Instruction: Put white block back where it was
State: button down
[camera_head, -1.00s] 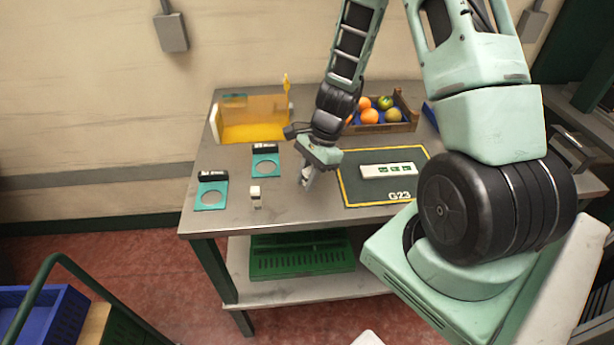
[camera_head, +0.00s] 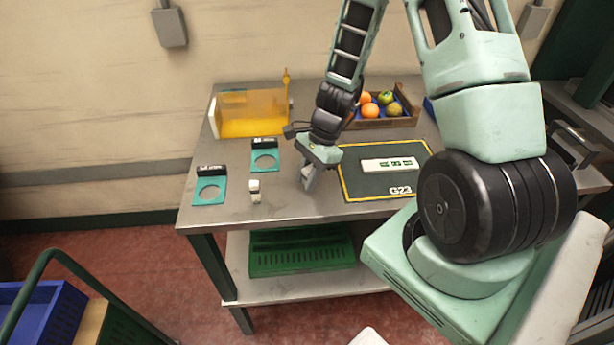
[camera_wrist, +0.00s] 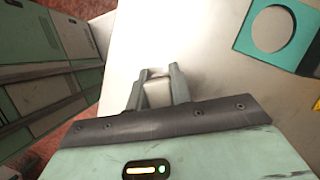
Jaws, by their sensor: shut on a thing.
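My gripper (camera_head: 308,180) points down over the bare front of the metal table, left of the dark G23 mat (camera_head: 375,187). In the wrist view, my gripper (camera_wrist: 156,88) is shut on a small white block (camera_wrist: 158,95), which is partly hidden by the fingers. I cannot tell whether the block touches the table. A separate small white piece with a greyish side (camera_head: 254,190) stands upright on the table left of my gripper. A long white bar with green marks (camera_head: 390,164) lies on the mat.
Two teal plates with round holes, the front one (camera_head: 200,198) and the back one (camera_head: 274,154), lie at left; one shows in the wrist view (camera_wrist: 240,37). A yellow bin (camera_head: 250,117) stands behind. A wooden crate (camera_head: 385,124) holds fruit. The table's front edge is near.

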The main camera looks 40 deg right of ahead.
jog(key=shift+f+b, duration=0.5)
jog(key=shift+f, duration=0.1)
dwell(0.3)
jog(key=c, duration=0.8)
grip_release()
jog(key=shift+o, duration=0.2)
jog(key=shift+r, duration=0.1)
jog(key=shift+r+p, duration=3.55)
jog(key=shift+r, duration=0.45)
